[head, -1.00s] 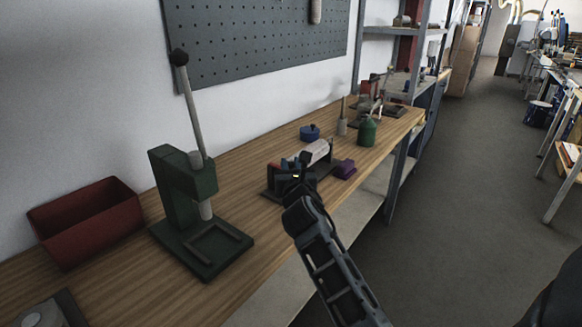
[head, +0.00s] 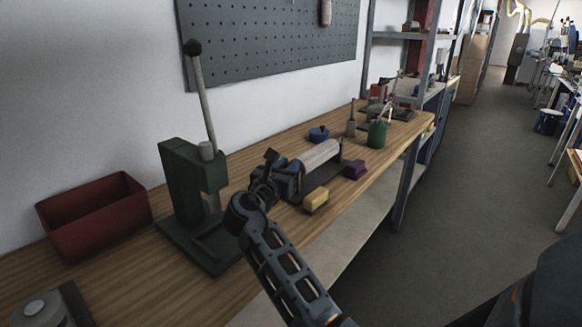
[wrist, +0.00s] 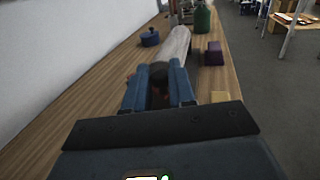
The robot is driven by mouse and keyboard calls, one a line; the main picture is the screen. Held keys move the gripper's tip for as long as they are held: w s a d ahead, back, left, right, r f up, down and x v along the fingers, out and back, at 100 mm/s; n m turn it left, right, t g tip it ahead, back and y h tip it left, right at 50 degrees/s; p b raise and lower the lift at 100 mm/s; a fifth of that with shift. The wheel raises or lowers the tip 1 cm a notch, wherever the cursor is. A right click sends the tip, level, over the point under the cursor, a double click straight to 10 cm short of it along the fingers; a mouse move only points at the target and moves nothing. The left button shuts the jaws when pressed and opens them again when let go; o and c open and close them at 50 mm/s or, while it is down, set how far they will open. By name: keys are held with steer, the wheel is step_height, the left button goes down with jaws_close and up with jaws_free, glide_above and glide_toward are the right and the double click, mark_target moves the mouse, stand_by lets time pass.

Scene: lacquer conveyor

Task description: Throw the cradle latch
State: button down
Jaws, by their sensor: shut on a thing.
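The cradle (head: 326,173) is a dark base on the bench, holding a pale grey cylinder (head: 320,153). The cylinder also shows beyond my fingers in the wrist view (wrist: 177,42). My gripper (head: 284,180) is at the cradle's left, near end, low over the bench. In the wrist view its two blue-grey fingers (wrist: 159,88) are close together around a small dark reddish-brown part (wrist: 157,94). This looks like the latch, but it is mostly hidden between the fingers. A dark round end (wrist: 158,71) sits just beyond it.
A yellow block (head: 316,199) and a purple block (head: 354,169) lie along the bench front. A blue pot (head: 318,134) and green bottle (head: 377,134) stand farther back. A green lever press (head: 184,183) stands close left of my gripper; a red bin (head: 95,217) is beyond it.

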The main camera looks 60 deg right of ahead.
steer(key=shift+f, duration=0.1)
stand_by(0.3)
steer(key=c, duration=1)
jaws_free()
steer(key=a, duration=0.8)
steer(key=shift+b, duration=0.3)
steer(key=shift+c, duration=0.3)
